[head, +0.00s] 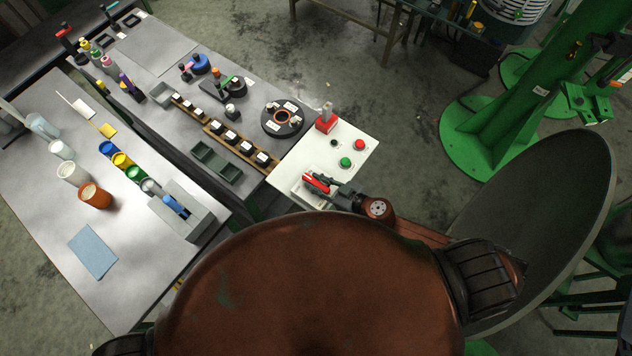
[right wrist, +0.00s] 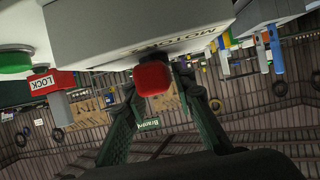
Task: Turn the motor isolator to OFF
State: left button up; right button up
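The motor isolator is a pale box (right wrist: 120,30) with upside-down lettering that seems to read MOTOR, and a red handle (right wrist: 152,78) on its face. In the head view the isolator's red handle (head: 315,183) shows at the near edge of the white control panel (head: 330,155), partly covered by my gripper. My right gripper (head: 327,186) is at the isolator. In the right wrist view its two dark fingers (right wrist: 158,90) stand on either side of the red handle, with gaps visible, so it looks open. I cannot tell whether a finger touches the handle. My left gripper is not in view.
The panel also carries a red button (head: 360,144), a green button (head: 345,162), a small black knob (head: 334,143) and a red block (head: 326,122), marked LOCK in the right wrist view (right wrist: 55,82). Grey benches with cups and trays lie left. A green machine (head: 500,120) stands right.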

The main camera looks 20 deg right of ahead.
grip_shut()
jog(key=shift+n+g, duration=0.3)
jog(key=shift+n+g+y+b, duration=0.35)
jog(key=shift+n+g+y, duration=0.15)
jog(key=shift+n+y, duration=0.15)
jog(key=n+g+y, duration=0.1)
jog(key=n+g, duration=0.1)
jog(key=n+g+y, duration=0.2)
jog(key=shift+w+d+n+b, duration=0.15)
jog(key=shift+n+b, duration=0.1)
jog(key=shift+b, duration=0.15)
jog(key=n+g, duration=0.1)
jog(key=n+g+b, duration=0.1)
jog(key=g, duration=0.1)
jog(key=shift+f+n+g+y+b, duration=0.15)
jog(key=shift+n+g+y+b, duration=0.15)
jog(key=shift+y, duration=0.05)
jog(key=n+g+h+b, duration=0.1)
jog(key=n+g+b, duration=0.2)
jog(key=g+b, duration=0.1)
jog(key=n+g+b, duration=0.4)
jog(key=b, duration=0.1)
jog(key=shift+f+h, duration=0.1)
jog(key=shift+h, duration=0.3)
jog(key=shift+n+g+h+b, duration=0.6)
jog(key=shift+n+g+b, duration=0.45)
jog(key=shift+b, duration=0.2)
jog(key=shift+s, duration=0.2)
